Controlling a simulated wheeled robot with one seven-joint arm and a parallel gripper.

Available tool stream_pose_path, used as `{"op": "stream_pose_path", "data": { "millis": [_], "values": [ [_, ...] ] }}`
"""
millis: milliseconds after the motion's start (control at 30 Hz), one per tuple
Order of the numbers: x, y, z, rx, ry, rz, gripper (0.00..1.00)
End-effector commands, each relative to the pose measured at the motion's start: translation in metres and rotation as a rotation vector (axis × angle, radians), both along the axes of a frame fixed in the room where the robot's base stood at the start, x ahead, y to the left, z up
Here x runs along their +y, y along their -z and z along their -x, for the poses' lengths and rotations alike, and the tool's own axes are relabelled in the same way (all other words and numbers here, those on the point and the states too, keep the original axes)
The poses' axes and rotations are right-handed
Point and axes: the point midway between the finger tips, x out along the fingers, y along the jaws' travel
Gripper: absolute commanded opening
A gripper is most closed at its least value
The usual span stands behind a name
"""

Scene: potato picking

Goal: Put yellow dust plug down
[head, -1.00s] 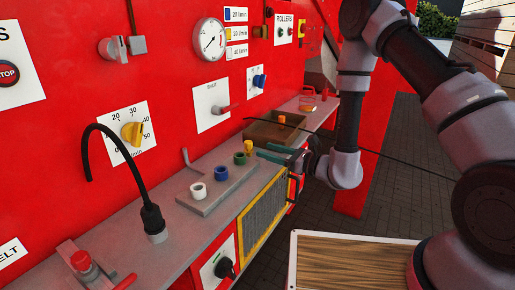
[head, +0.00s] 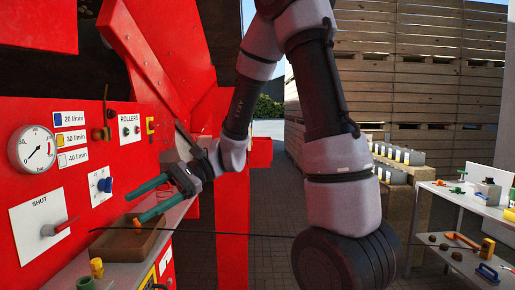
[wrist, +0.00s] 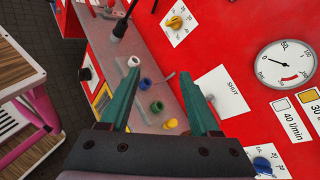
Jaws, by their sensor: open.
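The yellow dust plug (head: 97,267) stands on the grey ledge of the red machine, at the lower left of the head view. It also shows in the wrist view (wrist: 171,123), beside a green ring (wrist: 156,106). My gripper (head: 136,207) has teal fingers spread apart with nothing between them. It is above the ledge, over the brown open box in the head view. In the wrist view my gripper (wrist: 164,82) points along the ledge, and the plug lies apart from the fingers, well below them.
The brown box (head: 115,247) sits on the ledge with a small orange thing in it. White (wrist: 133,62) and blue (wrist: 145,84) rings stand in line with the green one. A lever (head: 60,227) sticks out from the panel. A white table (head: 465,205) with tools stands at the right.

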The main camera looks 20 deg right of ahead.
Motion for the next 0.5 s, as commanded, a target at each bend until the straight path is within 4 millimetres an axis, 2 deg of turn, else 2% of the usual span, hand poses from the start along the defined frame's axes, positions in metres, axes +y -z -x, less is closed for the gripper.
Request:
{"op": "stream_pose_path", "data": {
  "millis": [33, 200, 367, 500],
  "values": [
    [-0.015, -0.01, 0.007, -0.083, -0.023, 0.057, 0.63],
    [-0.072, -0.025, 0.026, -0.348, -0.075, 0.297, 0.63],
    [-0.133, -0.043, 0.03, -0.609, -0.057, 0.543, 0.63],
    [-0.184, -0.066, 0.031, -0.827, -0.003, 0.753, 0.63]
  ]
}}
